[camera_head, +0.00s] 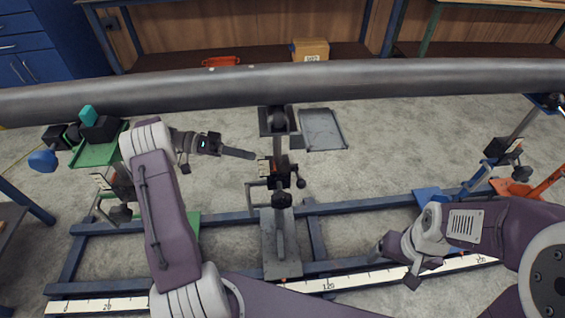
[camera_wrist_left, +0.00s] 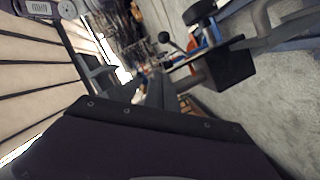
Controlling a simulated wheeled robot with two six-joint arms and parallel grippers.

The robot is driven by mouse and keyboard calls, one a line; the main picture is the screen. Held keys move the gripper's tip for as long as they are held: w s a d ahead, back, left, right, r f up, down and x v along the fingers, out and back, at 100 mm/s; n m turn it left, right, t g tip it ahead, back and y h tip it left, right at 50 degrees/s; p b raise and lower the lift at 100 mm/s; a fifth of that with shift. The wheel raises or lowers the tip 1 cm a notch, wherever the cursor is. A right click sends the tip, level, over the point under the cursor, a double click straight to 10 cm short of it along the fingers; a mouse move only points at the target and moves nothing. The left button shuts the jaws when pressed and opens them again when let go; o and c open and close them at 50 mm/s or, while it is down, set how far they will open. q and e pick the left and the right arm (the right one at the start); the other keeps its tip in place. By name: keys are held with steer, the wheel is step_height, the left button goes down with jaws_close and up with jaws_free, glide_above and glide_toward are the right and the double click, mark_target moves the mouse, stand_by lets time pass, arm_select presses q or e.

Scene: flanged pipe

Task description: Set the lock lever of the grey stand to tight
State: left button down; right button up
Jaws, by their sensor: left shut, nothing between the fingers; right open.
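The grey stand (camera_head: 280,245) is upright on the blue rail frame in the middle of the head view, under the long pipe (camera_head: 360,82). Dark clamp parts, a crank at the left and a black ball knob (camera_head: 300,183) at the right show on its post. I cannot tell which part is the lock lever or how it is set. My left gripper (camera_head: 252,155) is shut and empty, its tips just left of the post and apparently apart from it. My right gripper (camera_head: 404,265) is open, low and right of the stand. A black block (camera_wrist_left: 230,62) and ball-ended lever (camera_wrist_left: 163,37) show in the left wrist view.
A green stand (camera_head: 95,152) holding dark and teal items is at the left. Blue (camera_head: 432,197) and orange (camera_head: 515,187) stands are at the right. The pipe spans the whole width.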

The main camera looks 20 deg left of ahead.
arm_select(q)
steer(key=shift+s, duration=0.1)
steer(key=b, duration=0.2)
glide_above(298, 175)
steer(key=s+a, duration=0.2)
steer(key=a, duration=0.3)
step_height(298, 175, down, 2)
steer(key=shift+s+d+f+b, duration=0.25)
steer(key=shift+s+d+f, duration=0.2)
steer(key=shift+d+f, duration=0.15)
steer(key=shift+s+d+f+b, duration=0.2)
steer(key=shift+s+d+f, duration=0.25)
steer(key=shift+d, duration=0.25)
